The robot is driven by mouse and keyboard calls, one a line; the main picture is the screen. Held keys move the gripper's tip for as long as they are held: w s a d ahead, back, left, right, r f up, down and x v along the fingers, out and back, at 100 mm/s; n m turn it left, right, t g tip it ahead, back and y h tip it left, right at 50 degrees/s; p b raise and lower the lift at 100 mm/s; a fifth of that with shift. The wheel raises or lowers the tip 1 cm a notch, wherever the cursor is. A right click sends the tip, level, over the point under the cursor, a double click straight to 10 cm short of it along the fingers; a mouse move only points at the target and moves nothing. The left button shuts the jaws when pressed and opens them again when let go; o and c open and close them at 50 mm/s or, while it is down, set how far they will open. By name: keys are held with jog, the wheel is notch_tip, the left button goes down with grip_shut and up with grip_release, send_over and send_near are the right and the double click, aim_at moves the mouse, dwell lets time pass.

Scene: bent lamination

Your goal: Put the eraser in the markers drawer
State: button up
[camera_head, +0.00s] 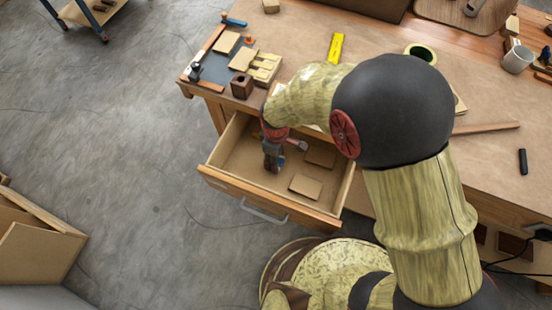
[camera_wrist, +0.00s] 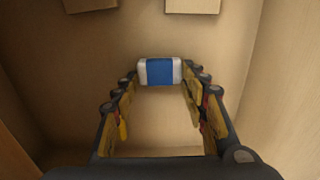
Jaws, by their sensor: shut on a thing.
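The eraser (camera_wrist: 160,72) is a small white block with a blue middle band. My gripper (camera_wrist: 160,80) is shut on it, with one fingertip at each end. The open drawer (camera_head: 232,163) is a light wooden box pulled out from the workbench, with a grey handle on its front. In the head view my gripper (camera_head: 272,160) points down inside the drawer, and a bit of blue shows beside the fingers. The eraser is over the drawer floor in the wrist view; I cannot tell whether it touches the floor.
Two flat tan pieces (camera_head: 306,185) (camera_head: 321,155) lie in the drawer's right part. Its left part looks clear. The workbench (camera_head: 380,45) behind holds a yellow item (camera_head: 336,47), a green tape roll (camera_head: 420,53), a mug (camera_head: 517,60) and a black marker (camera_head: 522,161).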

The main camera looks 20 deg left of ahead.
jog(key=o, duration=0.9)
jog(key=shift+o, duration=0.6)
jog(key=shift+r, duration=0.1)
notch_tip(320, 180, up, 7)
jog(key=p, duration=0.3)
jog(key=shift+r, duration=0.2)
